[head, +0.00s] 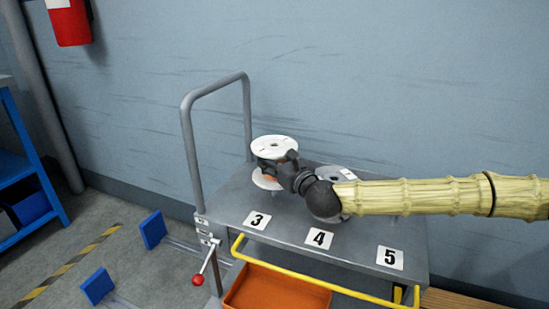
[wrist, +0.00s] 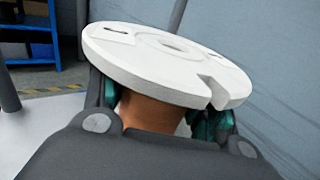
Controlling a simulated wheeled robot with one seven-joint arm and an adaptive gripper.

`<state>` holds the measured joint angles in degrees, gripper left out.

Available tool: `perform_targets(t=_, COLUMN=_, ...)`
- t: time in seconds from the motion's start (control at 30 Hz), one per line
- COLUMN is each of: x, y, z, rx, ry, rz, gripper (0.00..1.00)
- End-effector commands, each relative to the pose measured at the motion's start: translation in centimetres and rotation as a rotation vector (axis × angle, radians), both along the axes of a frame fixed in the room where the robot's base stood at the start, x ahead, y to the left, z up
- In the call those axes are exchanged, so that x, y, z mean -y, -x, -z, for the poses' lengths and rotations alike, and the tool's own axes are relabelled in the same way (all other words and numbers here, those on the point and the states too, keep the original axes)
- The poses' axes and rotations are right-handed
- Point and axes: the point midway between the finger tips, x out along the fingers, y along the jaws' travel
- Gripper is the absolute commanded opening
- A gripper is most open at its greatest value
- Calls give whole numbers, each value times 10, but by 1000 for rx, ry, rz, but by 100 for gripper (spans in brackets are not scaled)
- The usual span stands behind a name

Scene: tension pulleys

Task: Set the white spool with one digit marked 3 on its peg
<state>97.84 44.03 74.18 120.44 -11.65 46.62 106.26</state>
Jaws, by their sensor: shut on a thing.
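A white spool (head: 273,146) with a brown core is above the back left of the cart top, behind the label 3 (head: 257,221). My gripper (head: 284,166) comes from the right and is shut around its core, between the two white flanges. In the wrist view the upper flange (wrist: 165,58) is notched and slotted, and the brown core (wrist: 158,112) lies between the teal finger pads. No digit shows on the spool.
Another white spool (head: 338,173) is behind label 4 (head: 319,238), partly hidden by my arm. Label 5 (head: 390,258) is at the right. The cart's grey upright handle (head: 188,150) rises left of the held spool. An orange bin (head: 275,290) sits below.

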Motion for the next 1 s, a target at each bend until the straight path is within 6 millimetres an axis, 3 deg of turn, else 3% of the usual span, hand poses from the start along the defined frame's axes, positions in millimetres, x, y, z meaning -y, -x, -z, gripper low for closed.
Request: perform_targets(t=1.0, x=0, y=0, z=20, rx=2, ry=0, rz=0, gripper=16)
